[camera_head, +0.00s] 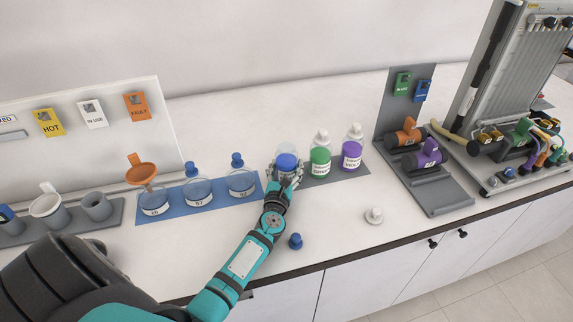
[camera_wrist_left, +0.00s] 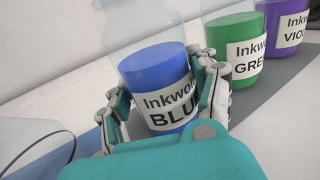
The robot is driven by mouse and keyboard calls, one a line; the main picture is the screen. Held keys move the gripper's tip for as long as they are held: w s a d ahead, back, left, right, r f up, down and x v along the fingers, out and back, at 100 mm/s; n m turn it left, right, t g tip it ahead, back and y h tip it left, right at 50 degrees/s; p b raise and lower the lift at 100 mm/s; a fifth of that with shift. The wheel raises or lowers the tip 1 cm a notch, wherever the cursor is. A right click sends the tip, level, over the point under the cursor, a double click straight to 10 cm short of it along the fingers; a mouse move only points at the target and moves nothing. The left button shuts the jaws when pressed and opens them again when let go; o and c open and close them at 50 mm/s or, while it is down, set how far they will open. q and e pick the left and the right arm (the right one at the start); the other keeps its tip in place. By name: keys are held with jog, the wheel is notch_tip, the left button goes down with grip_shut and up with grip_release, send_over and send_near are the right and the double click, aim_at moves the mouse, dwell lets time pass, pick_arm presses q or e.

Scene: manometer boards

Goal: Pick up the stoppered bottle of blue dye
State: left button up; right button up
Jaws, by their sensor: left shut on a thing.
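The bottle of blue dye (camera_head: 287,162) is at the left end of a row of dye bottles. Its label starts "Inkwo" and "BLU" in the left wrist view (camera_wrist_left: 158,80), with clear glass above the blue dye. My left gripper (camera_head: 284,178) has its fingers on both sides of this bottle and is shut on it; the fingers also show in the left wrist view (camera_wrist_left: 163,100). The bottle looks upright, at about the neighbours' height. I cannot tell whether its base touches the mat. Its top is cut off in the wrist view, and no stopper is clear in the head view. My right gripper is not in view.
The green bottle (camera_head: 320,163) and violet bottle (camera_head: 352,155) stand close to the right on a grey mat (camera_head: 345,175). Several glass dishes (camera_head: 198,192) stand left on a blue mat. A blue stopper-like piece (camera_head: 295,241) and a white one (camera_head: 374,215) lie nearer the counter's front edge.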

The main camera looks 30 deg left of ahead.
pick_arm(q)
jog(key=shift+c, duration=0.6)
jog(key=shift+r, duration=0.1)
